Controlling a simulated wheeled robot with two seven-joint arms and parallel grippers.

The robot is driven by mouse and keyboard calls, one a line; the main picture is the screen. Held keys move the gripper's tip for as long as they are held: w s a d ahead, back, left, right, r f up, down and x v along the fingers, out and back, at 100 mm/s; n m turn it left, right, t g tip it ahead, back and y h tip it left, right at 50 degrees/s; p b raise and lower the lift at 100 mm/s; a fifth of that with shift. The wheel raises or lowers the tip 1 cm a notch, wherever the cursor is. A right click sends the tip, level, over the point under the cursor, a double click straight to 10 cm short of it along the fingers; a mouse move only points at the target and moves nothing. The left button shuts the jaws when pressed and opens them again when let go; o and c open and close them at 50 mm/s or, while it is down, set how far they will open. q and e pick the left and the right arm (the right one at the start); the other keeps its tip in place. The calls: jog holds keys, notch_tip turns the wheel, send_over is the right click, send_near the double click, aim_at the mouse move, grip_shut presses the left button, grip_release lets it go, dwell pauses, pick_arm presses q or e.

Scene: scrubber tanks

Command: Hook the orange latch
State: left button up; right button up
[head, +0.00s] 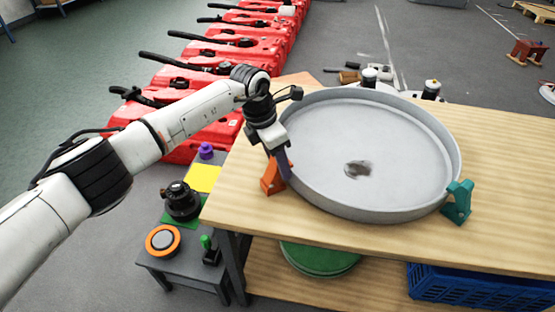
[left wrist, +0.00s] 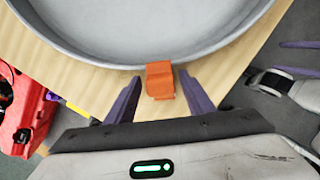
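The orange latch (head: 270,180) stands on the table at the near-left side of the round grey tank (head: 395,212). In the left wrist view the latch (left wrist: 160,80) is upright against the tank's outer wall; I cannot tell whether it is over the rim. My left gripper (head: 281,170) is pointed down at the latch and partly hides it in the head view. Its purple fingers (left wrist: 160,88) are open, one on each side of the latch, with gaps visible. My right gripper (left wrist: 278,58) shows only as two separated purple fingers at the right edge of the left wrist view.
A teal latch (head: 457,202) stands at the tank's near-right side. A low grey side table (head: 190,268) holds a black knob, an orange-ringed button and a green-handled switch. Red scrubbers (head: 215,75) line the left behind. A blue crate (head: 475,288) is under the wooden table (head: 510,160).

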aim_at(269, 174)
pick_arm(q)
jog(key=shift+r, duration=0.1)
jog(key=v, duration=1)
jog(key=shift+b, duration=0.45)
